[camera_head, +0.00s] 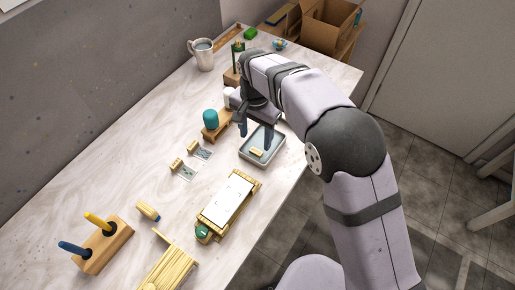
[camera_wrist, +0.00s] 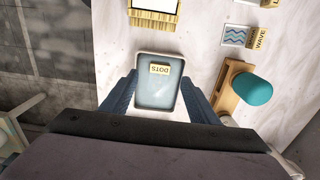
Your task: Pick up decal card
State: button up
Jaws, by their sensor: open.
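A shallow grey tray (camera_head: 245,155) stands on the table below my gripper (camera_head: 255,132). A small yellow tag reading DOTS lies in it, and it shows upside down in the wrist view (camera_wrist: 159,69). I cannot make out a separate card under the tag. Two small patterned cards, the nearer (camera_head: 186,174) and the farther (camera_head: 204,154), lie left of the tray, each beside a yellow label block. One card, marked WAVE, shows in the wrist view (camera_wrist: 235,36). My gripper is open and empty, its fingers over the tray's two sides in the wrist view.
A teal rounded piece (camera_head: 210,119) on a wooden stand is close left of my gripper. A yellow frame with a white sheet (camera_head: 229,198) lies nearer. The table's right edge is near the tray.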

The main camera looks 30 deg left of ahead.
aim_at(255, 152)
jog(key=shift+s+f+p, duration=0.15)
jog(key=shift+f+p, duration=0.55)
jog(key=shift+f, duration=1.15)
jog(key=shift+s+f+p, duration=0.1)
jog(key=shift+f+p, duration=0.6)
jog(key=shift+f, duration=1.1)
jog(key=c, duration=1.2)
jog(key=shift+r, duration=0.15)
